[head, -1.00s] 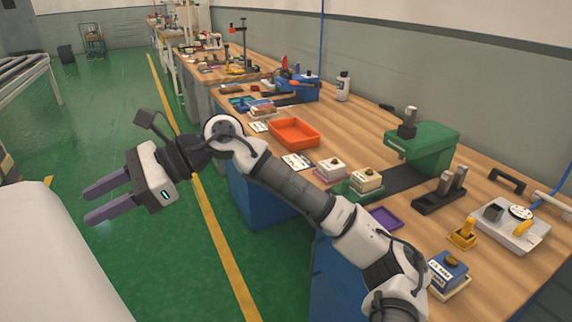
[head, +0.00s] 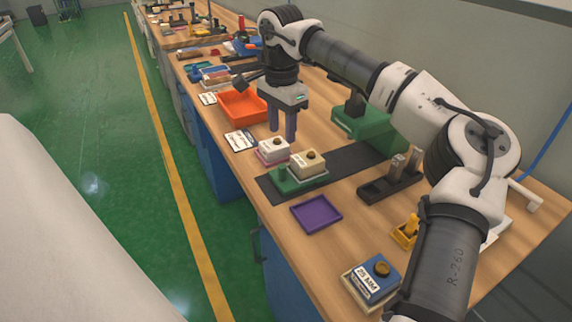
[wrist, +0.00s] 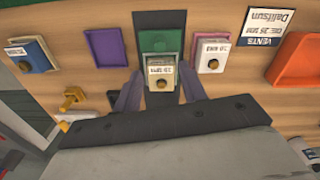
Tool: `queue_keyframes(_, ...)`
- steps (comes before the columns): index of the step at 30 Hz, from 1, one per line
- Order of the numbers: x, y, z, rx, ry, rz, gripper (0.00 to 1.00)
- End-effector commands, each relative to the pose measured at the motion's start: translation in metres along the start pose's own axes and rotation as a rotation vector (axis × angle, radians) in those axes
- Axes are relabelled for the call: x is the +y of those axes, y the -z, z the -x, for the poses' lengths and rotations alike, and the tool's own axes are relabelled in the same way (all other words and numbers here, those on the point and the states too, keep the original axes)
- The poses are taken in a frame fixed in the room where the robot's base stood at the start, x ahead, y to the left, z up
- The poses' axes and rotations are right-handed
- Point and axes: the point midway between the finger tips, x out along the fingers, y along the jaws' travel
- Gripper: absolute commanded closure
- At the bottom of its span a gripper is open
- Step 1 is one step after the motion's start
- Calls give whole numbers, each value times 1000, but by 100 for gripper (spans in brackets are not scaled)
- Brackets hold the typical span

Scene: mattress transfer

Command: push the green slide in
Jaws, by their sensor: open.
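The green slide (head: 287,180) sits near the front edge of the bench, at the outer end of a dark track (head: 340,163). It carries a cream block (head: 307,163) with a dark knob. The track runs back to a green machine (head: 372,128), partly hidden by my arm. My gripper (head: 283,138) is open, empty and pointing down above the bench. In the wrist view the slide (wrist: 160,41) and its cream block (wrist: 160,72) lie in line with the space between my two fingers (wrist: 161,95). I see no contact.
A pink tray with a white block (head: 274,149) stands close to the slide's left. A purple tray (head: 316,213) lies to its right. An orange bin (head: 242,106) and a label card (head: 240,141) lie farther left. A dark stand with metal posts (head: 390,180) is beyond the purple tray.

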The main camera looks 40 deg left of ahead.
Motion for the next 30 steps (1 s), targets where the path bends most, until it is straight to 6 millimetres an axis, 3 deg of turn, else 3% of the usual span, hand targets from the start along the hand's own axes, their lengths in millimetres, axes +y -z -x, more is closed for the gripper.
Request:
queue_keyframes(9, 0, -2, -68, -5, -1, 2, 59)
queue_keyframes(15, 0, -2, -102, -6, -1, 2, 59)
queue_keyframes(21, 0, -2, -118, -5, 1, 1, 59)
queue_keyframes(30, 0, -2, -120, -4, 1, 1, 59)
